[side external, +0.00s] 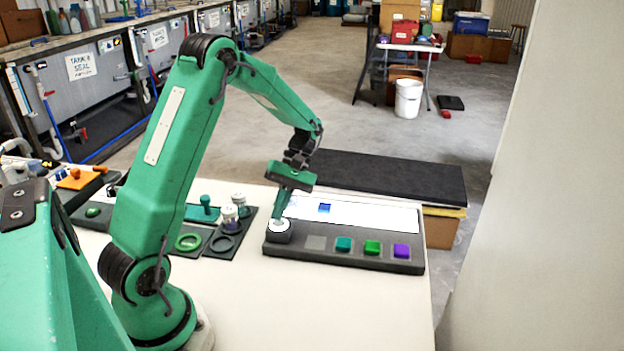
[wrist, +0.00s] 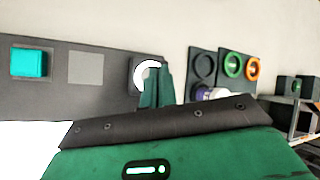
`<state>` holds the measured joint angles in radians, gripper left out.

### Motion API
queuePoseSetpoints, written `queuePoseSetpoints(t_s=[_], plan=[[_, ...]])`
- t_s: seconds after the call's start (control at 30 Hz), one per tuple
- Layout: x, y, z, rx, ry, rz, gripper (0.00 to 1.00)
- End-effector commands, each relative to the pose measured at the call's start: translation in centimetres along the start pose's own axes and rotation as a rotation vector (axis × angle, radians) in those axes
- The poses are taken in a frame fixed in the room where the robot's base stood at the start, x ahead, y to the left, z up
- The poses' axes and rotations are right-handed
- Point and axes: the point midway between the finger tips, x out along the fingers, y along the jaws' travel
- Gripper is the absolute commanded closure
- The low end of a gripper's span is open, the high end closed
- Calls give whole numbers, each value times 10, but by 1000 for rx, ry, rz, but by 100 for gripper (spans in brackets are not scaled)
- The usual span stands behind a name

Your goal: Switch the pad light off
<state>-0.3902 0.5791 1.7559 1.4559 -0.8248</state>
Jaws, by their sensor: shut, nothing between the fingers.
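The pad light (side external: 370,214) is a long panel glowing bright white, with a blue tile (side external: 324,208) on it. In front of it, a dark tray (side external: 340,259) has a dark switch block with a round button ringed in glowing white (side external: 271,227) at its left end. The lit ring (wrist: 141,76) also shows in the wrist view, partly hidden by my fingers. My gripper (side external: 279,220) is shut and empty, pointing down with its tips at the button. I cannot tell whether they press it or hover just above.
The tray holds a bare grey square (side external: 316,242), a teal block (side external: 344,245), a green block (side external: 372,248) and a purple block (side external: 403,252). Left of it, dark plates carry a green ring (side external: 188,242) and jars (side external: 229,218). The front of the table is clear.

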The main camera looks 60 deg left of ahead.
Motion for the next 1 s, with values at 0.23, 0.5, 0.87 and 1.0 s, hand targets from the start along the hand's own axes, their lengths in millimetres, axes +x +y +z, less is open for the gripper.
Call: queuePoseSetpoints(t_s=[0.23, 0.5, 0.87, 1.0], plan=[[0, 0, 0, 0, 0, 0, 100], [5, 3, -2, 0, 1, -1, 100], [8, 5, -3, 0, 1, -2, 100], [8, 5, -3, 0, 1, -2, 100]])
